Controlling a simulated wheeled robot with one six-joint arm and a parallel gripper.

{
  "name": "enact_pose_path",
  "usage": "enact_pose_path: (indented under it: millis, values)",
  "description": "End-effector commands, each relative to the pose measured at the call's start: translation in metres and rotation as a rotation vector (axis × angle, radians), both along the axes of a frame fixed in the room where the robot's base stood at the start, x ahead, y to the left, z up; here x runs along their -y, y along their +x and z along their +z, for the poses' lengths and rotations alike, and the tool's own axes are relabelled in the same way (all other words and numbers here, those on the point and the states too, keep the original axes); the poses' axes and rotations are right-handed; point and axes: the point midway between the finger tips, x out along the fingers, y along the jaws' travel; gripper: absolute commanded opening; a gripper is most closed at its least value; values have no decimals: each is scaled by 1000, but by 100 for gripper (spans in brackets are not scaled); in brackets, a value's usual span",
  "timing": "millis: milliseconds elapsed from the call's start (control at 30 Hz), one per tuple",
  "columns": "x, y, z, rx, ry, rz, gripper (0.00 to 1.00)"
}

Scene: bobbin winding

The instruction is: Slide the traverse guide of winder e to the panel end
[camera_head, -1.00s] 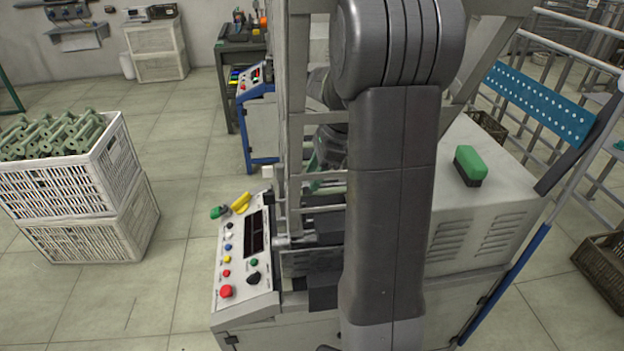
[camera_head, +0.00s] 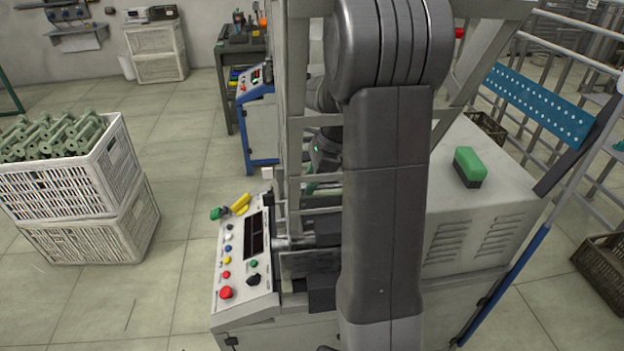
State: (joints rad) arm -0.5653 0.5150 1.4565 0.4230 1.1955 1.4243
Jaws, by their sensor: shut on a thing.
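The winder in front of me has a light grey frame (camera_head: 294,120) and a sloped control panel (camera_head: 232,270) with coloured buttons at its left end. My arm stands upright across the middle of the winder and covers much of it. Part of my dark gripper (camera_head: 326,152) shows inside the frame, left of my arm and behind the frame bars. Its fingertips are hidden. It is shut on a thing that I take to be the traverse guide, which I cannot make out. Dark parts and a short metal shaft (camera_head: 292,243) lie below, beside the panel.
A green-topped brush (camera_head: 469,167) lies on the grey housing (camera_head: 465,225) at right. White crates (camera_head: 75,190) with green bobbins (camera_head: 50,137) stand at left. Another control panel (camera_head: 256,80) is behind. A blue perforated rail (camera_head: 537,103) and a dark basket (camera_head: 602,268) are at right.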

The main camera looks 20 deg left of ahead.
Motion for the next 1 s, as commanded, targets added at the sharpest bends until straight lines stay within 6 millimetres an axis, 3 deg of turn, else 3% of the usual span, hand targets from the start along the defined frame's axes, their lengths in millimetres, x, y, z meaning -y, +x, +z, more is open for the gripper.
enact_pose_path:
  millis: [400, 433, 533, 833, 1000]
  values:
    - [-8, -5, 0, -1, 0, 0, 0]
    - [-8, -5, 0, -1, 0, 0, 29]
    - [-8, -5, 0, -1, 0, 0, 47]
    - [-8, -4, 1, -1, 1, 0, 47]
    - [-2, 0, 18, 3, 3, -1, 47]
